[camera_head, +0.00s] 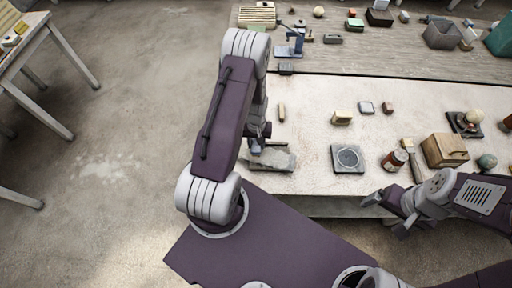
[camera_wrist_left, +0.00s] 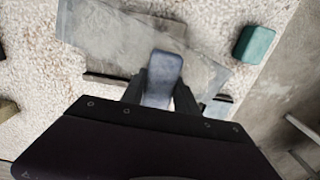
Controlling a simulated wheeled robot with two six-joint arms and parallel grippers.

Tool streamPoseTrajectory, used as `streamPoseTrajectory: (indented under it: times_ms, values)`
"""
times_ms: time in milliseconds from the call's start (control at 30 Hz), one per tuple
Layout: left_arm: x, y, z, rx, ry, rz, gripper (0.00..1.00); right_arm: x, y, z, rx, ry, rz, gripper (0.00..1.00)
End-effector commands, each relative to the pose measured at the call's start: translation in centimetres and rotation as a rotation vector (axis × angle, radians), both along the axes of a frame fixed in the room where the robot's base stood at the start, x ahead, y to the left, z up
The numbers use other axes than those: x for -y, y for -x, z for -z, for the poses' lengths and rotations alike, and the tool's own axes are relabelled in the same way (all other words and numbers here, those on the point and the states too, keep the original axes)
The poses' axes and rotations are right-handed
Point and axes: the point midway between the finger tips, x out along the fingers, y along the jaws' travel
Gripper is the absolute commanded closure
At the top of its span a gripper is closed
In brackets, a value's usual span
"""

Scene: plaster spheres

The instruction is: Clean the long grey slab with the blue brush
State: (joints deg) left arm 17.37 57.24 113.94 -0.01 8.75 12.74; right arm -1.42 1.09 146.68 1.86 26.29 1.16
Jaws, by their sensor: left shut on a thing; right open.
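The long grey slab (camera_head: 272,160) lies near the front left edge of the pale worktable, partly hidden by my left arm. In the left wrist view the slab (camera_wrist_left: 100,32) stretches across the upper middle. My left gripper (camera_head: 257,138) is over the slab. It is shut on the blue brush (camera_wrist_left: 164,68), a blue-grey rounded block between its fingers. The brush overlaps the slab in the picture; I cannot tell if they touch. My right gripper (camera_head: 386,203) is open and empty by the table's front edge.
A square plate with a round disc (camera_head: 347,158) lies right of the slab. A jar (camera_head: 394,160) and a wooden box (camera_head: 444,150) stand further right. A green block (camera_wrist_left: 255,43) sits near the table edge. Small blocks dot the table behind.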

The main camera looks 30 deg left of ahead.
Motion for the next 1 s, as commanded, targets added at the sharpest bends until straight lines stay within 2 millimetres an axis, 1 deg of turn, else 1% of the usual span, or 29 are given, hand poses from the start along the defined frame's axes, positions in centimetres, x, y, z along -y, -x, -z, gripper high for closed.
streamPoseTrajectory:
  times_ms: [167,400,633,867,1000]
  values:
    - [0.1,0.3,-0.1,-0.002,0.001,0.000,0.96,0.0,0.0,-0.1,0.000,0.000,0.000,0.10]
    - [1.0,1.9,-0.2,-0.003,0.001,0.000,0.96,0.0,0.0,-0.6,0.000,0.000,0.000,0.10]
    - [1.3,2.2,-0.2,-0.001,0.001,0.000,0.96,0.0,0.0,-0.6,0.000,0.000,0.000,0.10]
    - [2.2,3.7,-0.1,-0.002,0.001,0.001,0.96,0.0,0.0,-0.7,0.000,0.000,0.000,0.10]
    - [2.2,3.9,-0.1,-0.001,0.001,0.000,0.96,0.0,0.0,-0.7,0.000,0.000,0.000,0.10]
